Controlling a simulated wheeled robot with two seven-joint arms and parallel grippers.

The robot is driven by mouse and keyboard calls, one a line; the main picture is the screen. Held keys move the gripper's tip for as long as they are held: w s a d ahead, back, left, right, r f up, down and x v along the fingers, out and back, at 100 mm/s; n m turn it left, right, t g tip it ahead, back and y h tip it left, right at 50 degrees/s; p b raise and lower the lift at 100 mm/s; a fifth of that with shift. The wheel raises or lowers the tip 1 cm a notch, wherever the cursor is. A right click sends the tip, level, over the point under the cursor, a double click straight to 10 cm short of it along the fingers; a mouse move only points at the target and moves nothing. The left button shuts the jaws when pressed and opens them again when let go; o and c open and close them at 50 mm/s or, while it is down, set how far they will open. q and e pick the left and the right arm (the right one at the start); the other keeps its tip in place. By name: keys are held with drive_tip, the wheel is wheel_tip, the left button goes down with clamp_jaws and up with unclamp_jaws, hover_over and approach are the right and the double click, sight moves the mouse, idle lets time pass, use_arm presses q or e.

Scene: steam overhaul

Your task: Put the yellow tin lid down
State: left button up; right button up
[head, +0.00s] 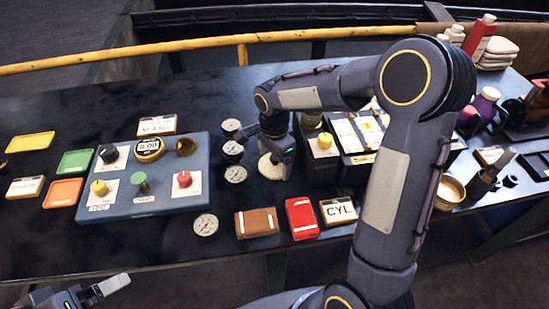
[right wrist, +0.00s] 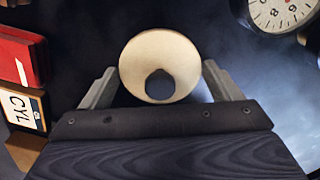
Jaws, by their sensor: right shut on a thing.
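A flat yellow lid-like plate (head: 30,142) lies on the dark table at the far left, apart from both grippers. My right gripper (head: 275,158) points down over the middle of the table, right of the gauges. Whether the ring touches the table is hard to tell. My left gripper (head: 98,290) is at the bottom left, in front of the table, and its jaw opening is unclear.
Green (head: 75,162) and orange (head: 63,193) plates lie beside a blue control panel (head: 145,200). Several gauges (head: 235,174) stand close left of my right gripper. A brown block (head: 256,222), red box (head: 301,218) and CYL card (head: 338,210) line the front edge.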

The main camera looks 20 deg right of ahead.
drive_tip(key=o, duration=0.5)
drive_tip(key=shift+f, duration=0.2)
drive_tip(key=o, duration=0.3)
drive_tip(key=shift+r, duration=0.1)
drive_tip(key=shift+o, duration=0.2)
